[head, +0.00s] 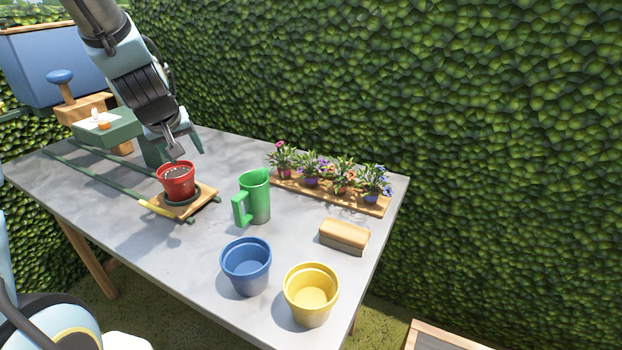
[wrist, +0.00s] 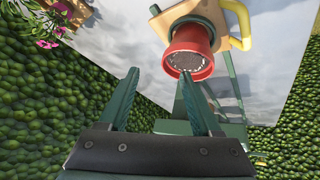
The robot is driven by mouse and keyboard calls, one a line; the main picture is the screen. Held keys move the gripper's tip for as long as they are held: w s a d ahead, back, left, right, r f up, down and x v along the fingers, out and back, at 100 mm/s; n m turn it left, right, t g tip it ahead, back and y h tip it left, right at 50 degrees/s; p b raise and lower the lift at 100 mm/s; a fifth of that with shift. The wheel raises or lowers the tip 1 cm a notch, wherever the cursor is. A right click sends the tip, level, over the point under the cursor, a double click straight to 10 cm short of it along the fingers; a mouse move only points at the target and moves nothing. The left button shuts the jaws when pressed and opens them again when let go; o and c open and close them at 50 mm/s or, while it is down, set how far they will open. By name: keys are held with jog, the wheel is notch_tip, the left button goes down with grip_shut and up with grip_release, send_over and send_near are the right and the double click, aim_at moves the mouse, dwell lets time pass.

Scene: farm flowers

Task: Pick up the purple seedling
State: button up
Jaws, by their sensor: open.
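The purple seedling (head: 310,168) stands second from the left in a row of flowering seedlings on a wooden tray (head: 378,207) at the table's back right. Its small pot looks purple. My gripper (head: 188,146) is open and empty, above the table near the red pot, well to the left of the seedlings. The wrist view shows both fingers (wrist: 159,82) spread with nothing between them. A pink-flowered plant (wrist: 52,36) shows at that view's upper left; I cannot make out the purple seedling there.
A red pot with soil (head: 176,180) sits on a small wooden board just below my gripper. A green jug (head: 258,198), blue pot (head: 246,268), yellow pot (head: 311,295) and brush-like block (head: 344,236) stand in front of the seedlings. A hedge (head: 450,120) rises behind the table.

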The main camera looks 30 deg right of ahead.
jog(key=w+d+t, duration=0.2)
jog(key=w+d, duration=0.1)
jog(key=d, duration=0.9)
jog(key=n+t+y+b, duration=0.2)
jog(key=t, duration=0.2)
send_over(314, 162)
jog(key=w+a, duration=0.2)
jog(key=w, duration=0.2)
notch_tip(314, 162, down, 3)
jog(key=s+d+f+n+t+y+b, duration=0.1)
jog(key=s+d+f+y, duration=0.2)
jog(key=s, duration=0.7)
jog(key=p+x, duration=0.1)
jog(key=x, duration=0.4)
jog(key=shift+f, duration=0.15)
jog(key=shift+p+x, duration=0.8)
jog(key=shift+x, duration=1.95)
jog(key=shift+a, duration=0.2)
grip_shut()
